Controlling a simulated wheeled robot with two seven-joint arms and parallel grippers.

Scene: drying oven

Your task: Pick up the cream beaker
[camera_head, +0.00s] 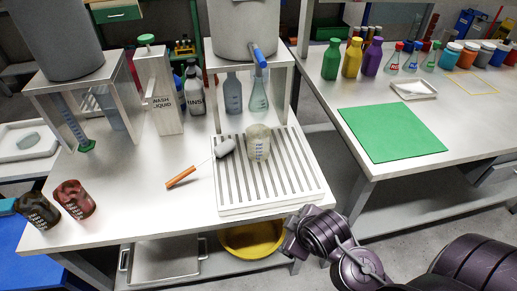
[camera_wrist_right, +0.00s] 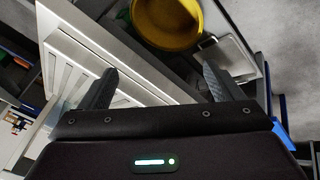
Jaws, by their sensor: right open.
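The cream beaker (camera_head: 259,142) stands on the white slatted drying rack (camera_head: 228,194), right of a grey-headed brush (camera_head: 225,147) with an orange handle. It has blue markings on its side. My right arm comes in from the lower right of the head view, its wrist in front of the table's front edge and apart from the beaker. In the right wrist view my right gripper (camera_wrist_right: 160,72) is open, with nothing between its fingers. I cannot make out the cream beaker there. My left gripper is not in view.
Glass flasks (camera_head: 258,92) stand behind the rack under a raised stand holding a grey tank (camera_head: 244,28). A yellow basin (camera_wrist_right: 165,18) lies below. A green mat (camera_head: 391,133) covers part of the right table.

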